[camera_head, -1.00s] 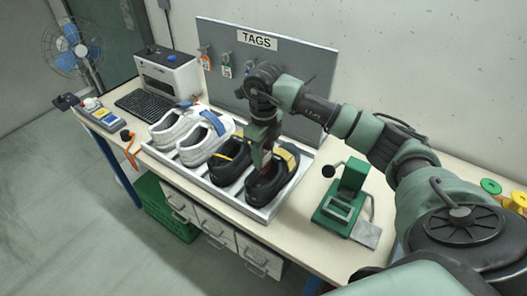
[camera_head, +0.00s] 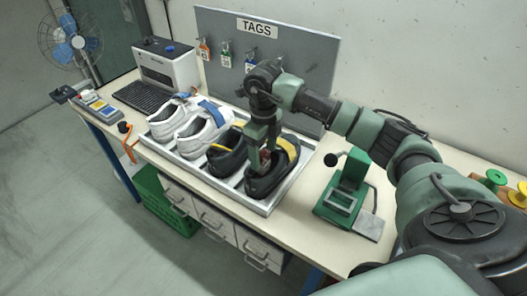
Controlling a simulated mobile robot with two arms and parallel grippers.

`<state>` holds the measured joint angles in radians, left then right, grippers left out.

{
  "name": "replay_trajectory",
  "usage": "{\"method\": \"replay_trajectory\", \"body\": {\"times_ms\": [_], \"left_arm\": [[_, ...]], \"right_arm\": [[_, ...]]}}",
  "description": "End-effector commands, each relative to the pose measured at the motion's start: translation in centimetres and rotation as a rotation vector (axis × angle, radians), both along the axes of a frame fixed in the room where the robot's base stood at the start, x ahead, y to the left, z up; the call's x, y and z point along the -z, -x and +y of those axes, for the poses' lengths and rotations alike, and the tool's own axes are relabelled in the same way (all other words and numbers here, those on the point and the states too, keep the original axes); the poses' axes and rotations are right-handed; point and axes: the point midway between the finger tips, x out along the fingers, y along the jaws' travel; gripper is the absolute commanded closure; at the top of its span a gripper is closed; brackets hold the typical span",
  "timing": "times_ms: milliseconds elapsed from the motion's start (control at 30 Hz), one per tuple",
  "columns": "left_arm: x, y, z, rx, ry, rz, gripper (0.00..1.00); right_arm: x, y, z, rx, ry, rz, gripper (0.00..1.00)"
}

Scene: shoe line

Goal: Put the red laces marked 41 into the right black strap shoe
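The right black strap shoe (camera_head: 262,186), with a yellow strap, stands at the right end of the white tray (camera_head: 261,208). The other black shoe (camera_head: 224,163) stands to its left. My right gripper (camera_head: 263,163) points down into the opening of the right black shoe. Something small and reddish, perhaps the red laces (camera_head: 265,156), shows at its fingertips. No number can be read on it. The shoe and fingers partly hide it, and I cannot tell whether the fingers are shut on it. My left gripper is not in view.
A pair of white shoes (camera_head: 190,128) with blue straps fills the tray's left part. A green press (camera_head: 346,190) stands right of the tray. The TAGS board (camera_head: 303,62) is behind. Spools (camera_head: 496,178) lie at far right. Bare table lies between tray and press.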

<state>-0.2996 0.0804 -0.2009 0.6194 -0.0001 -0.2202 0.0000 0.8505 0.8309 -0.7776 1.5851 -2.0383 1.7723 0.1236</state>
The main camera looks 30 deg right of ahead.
Motion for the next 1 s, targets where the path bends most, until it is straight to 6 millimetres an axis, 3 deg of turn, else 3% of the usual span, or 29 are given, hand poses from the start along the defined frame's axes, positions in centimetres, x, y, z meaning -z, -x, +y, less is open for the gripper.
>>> {"method": "replay_trajectory", "body": {"times_ms": [267,700,1000], "left_arm": [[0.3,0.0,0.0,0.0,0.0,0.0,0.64],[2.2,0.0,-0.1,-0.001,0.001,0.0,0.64],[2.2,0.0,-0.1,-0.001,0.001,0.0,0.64]], "right_arm": [[-0.6,-0.1,0.0,0.0,-0.001,-0.003,0.32],[-7.1,-0.1,0.0,0.0,0.0,-0.003,0.32],[-7.8,0.0,0.0,0.0,0.0,0.0,0.32]]}}
